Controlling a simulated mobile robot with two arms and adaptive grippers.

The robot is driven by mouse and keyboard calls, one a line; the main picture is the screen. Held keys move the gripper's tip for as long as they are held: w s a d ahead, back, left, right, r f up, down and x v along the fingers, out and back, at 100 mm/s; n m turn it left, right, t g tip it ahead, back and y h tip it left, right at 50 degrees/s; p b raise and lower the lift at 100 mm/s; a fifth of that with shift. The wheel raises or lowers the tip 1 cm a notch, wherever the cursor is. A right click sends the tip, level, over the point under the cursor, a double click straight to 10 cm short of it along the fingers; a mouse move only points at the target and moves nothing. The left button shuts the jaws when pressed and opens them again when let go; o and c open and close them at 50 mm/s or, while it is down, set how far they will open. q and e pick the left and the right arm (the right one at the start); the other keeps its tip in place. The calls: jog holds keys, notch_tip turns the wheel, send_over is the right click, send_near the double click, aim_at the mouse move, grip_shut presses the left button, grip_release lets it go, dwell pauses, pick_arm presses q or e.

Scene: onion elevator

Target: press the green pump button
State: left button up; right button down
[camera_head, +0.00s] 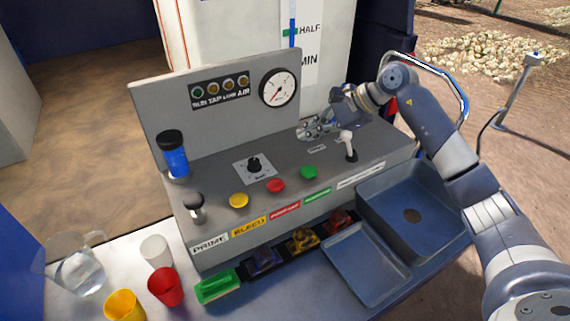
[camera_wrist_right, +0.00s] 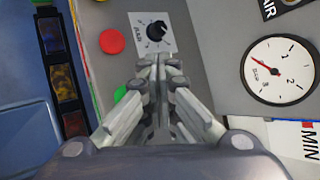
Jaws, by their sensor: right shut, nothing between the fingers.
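The green button (camera_head: 308,172) sits on the grey panel top, at the right end of a row with a red button (camera_head: 276,186) and a yellow button (camera_head: 239,201). My right gripper (camera_head: 303,132) is shut and empty, above the back part of the panel, behind the green button and apart from it. The red button (camera_wrist_right: 112,41) shows whole there. My left gripper is not in view.
A white-topped lever (camera_head: 347,143) stands right of the green button, and a black knob (camera_head: 254,165) to its left. A gauge (camera_head: 279,88) is on the upright back panel. A sink (camera_head: 400,186), cups and a jug (camera_head: 75,268) are in front.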

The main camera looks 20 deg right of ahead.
jog(key=b, duration=0.2)
send_over(309, 171)
notch_tip(309, 171, down, 4)
jog(key=shift+a+f, duration=0.1)
jog(key=shift+f, duration=0.1)
notch_tip(309, 171, down, 4)
jog(key=shift+r+b, duration=0.2)
jog(key=shift+b, duration=0.85)
jog(key=shift+f+b, duration=0.4)
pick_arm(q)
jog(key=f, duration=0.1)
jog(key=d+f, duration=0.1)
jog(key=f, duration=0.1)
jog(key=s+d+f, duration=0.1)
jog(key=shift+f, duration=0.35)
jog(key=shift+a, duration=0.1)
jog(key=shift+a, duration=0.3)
